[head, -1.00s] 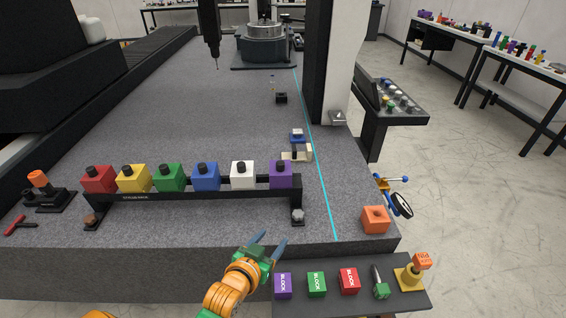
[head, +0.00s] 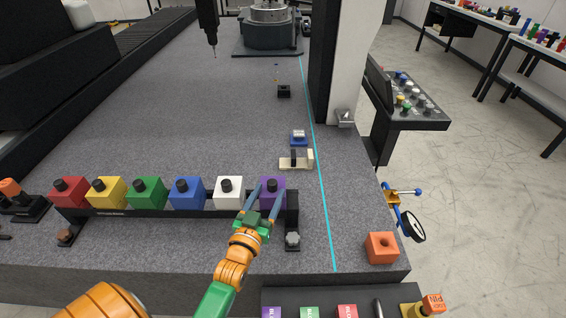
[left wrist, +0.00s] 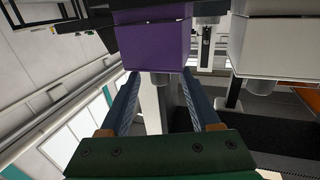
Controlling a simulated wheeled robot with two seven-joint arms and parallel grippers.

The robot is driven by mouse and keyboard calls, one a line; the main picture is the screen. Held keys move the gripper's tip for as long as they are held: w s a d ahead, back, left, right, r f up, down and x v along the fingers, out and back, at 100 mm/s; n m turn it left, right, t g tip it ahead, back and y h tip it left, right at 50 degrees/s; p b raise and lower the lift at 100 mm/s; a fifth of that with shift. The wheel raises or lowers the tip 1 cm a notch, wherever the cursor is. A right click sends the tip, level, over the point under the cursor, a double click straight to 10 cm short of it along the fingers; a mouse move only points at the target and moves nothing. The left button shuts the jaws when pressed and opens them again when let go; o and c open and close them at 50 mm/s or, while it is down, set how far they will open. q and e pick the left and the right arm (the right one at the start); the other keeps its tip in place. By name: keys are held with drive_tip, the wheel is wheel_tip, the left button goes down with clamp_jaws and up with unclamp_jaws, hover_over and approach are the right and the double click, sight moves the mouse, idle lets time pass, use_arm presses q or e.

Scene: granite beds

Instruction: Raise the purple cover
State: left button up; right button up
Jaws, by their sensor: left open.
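The purple cover (head: 266,186) is a purple cube with a black knob on top. It sits at the right end of a black rack, beside the white cover (head: 228,190). My left gripper (head: 271,189) is open and empty, its two blue fingers reaching up to the purple cover in the head view. My right gripper is not in view.
Blue (head: 186,192), green (head: 146,192), yellow (head: 107,192) and red (head: 69,191) covers line the rack to the left. An orange block (head: 381,247) sits near the right front corner. A dark tray (head: 280,296) with small blocks is at the front. The granite behind the rack is mostly clear.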

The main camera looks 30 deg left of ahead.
sight(274, 181)
use_arm(q)
drive_tip(key=x, duration=0.7)
drive_tip(key=shift+d+r, duration=0.1)
drive_tip(key=shift+s+r, duration=0.1)
drive_tip(key=shift+s, duration=0.1)
drive_tip(key=c, duration=0.4)
clamp_jaws()
idle(0.6)
